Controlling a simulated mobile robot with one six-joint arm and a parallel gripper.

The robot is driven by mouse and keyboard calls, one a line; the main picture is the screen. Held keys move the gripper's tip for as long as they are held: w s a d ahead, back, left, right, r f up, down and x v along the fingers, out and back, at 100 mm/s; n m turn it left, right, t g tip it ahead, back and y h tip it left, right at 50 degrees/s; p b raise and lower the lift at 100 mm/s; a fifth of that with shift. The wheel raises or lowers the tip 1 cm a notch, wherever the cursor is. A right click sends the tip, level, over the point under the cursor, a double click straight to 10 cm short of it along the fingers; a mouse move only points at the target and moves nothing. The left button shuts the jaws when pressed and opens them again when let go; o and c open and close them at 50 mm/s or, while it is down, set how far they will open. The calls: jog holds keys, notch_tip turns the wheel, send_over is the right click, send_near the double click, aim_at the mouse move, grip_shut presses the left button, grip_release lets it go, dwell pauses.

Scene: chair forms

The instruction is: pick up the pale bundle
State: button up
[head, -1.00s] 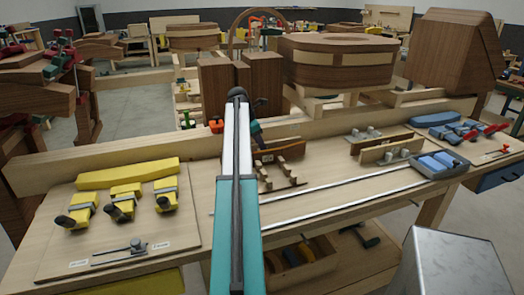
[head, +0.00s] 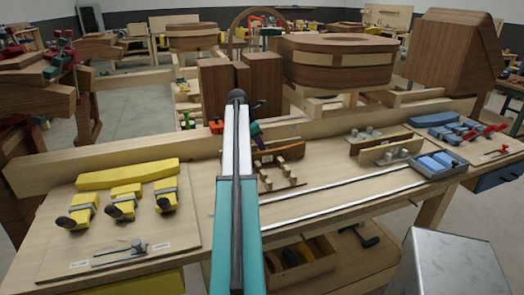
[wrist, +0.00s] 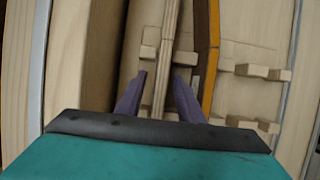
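The pale bundle (wrist: 168,50) shows in the wrist view as thin, light wooden strips lying lengthwise, running from the top edge down between my fingers. It appears to rest across pale wooden blocks. My gripper (wrist: 160,78) is open, with one purple finger on each side of the bundle and visible gaps between. Whether the fingertips are level with the bundle or above it, I cannot tell. The bundle's near end is hidden by my gripper's body. In the head view my arm covers that part of the bench, and I cannot make out the bundle.
An orange-brown curved strip (wrist: 208,50) lies right of the bundle, with notched pale pieces (wrist: 262,72) beyond. A thick beam (wrist: 100,50) stands close on the left. On the bench are yellow clamps (head: 122,201), metal rails (head: 335,206) and a grey tray (head: 437,167).

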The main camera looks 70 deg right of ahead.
dwell(0.3)
grip_shut()
jog(key=shift+b, duration=0.4)
notch_tip(320, 180, up, 10)
jog(key=shift+r+b, duration=0.25)
jog(key=shift+b, duration=0.65)
